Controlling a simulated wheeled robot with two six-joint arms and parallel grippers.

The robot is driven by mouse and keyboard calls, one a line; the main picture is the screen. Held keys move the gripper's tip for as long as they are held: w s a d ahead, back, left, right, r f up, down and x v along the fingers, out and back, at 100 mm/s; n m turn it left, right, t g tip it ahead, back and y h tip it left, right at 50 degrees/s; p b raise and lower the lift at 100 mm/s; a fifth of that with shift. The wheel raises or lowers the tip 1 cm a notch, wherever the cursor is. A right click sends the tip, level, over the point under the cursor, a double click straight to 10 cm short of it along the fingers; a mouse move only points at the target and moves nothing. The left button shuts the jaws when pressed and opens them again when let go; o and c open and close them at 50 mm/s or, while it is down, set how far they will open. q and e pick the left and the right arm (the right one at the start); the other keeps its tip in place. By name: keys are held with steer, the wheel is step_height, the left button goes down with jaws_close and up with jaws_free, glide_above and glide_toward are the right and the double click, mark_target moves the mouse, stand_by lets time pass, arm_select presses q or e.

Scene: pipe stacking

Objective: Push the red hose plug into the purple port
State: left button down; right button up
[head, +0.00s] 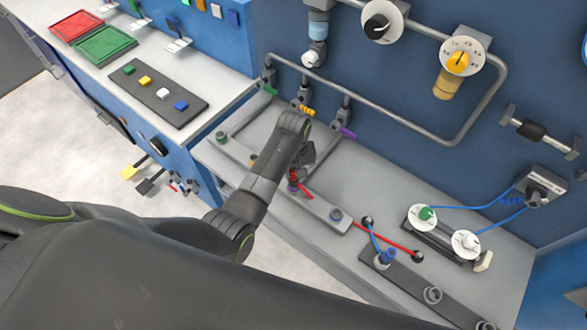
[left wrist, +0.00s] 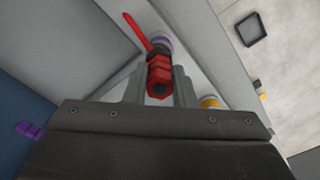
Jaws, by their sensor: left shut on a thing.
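My left gripper (left wrist: 162,92) is shut on the red hose plug (left wrist: 159,72), seen between its two grey fingers in the left wrist view. A thin red hose or stem sticks out past the plug to the upper left. The purple port (left wrist: 164,43) shows as a ring just beyond the plug's far end, partly hidden by it. I cannot tell whether plug and port touch. In the head view the left gripper (head: 300,172) is low over the grey bench strip, with the red plug (head: 293,176) partly hidden by the arm. My right gripper is not in view.
A yellow port (left wrist: 210,102) is beside the gripper. A grey port (head: 336,215) sits on the same strip. Valve handles, including a purple one (head: 348,132), hang behind.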

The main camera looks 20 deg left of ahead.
arm_select(q)
steer(key=shift+f+b, duration=0.3)
steer(key=shift+f, duration=0.6)
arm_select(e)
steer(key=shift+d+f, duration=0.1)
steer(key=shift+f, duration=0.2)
arm_select(q)
steer(key=c, duration=1.1)
jaws_free()
steer(key=shift+r, duration=0.1)
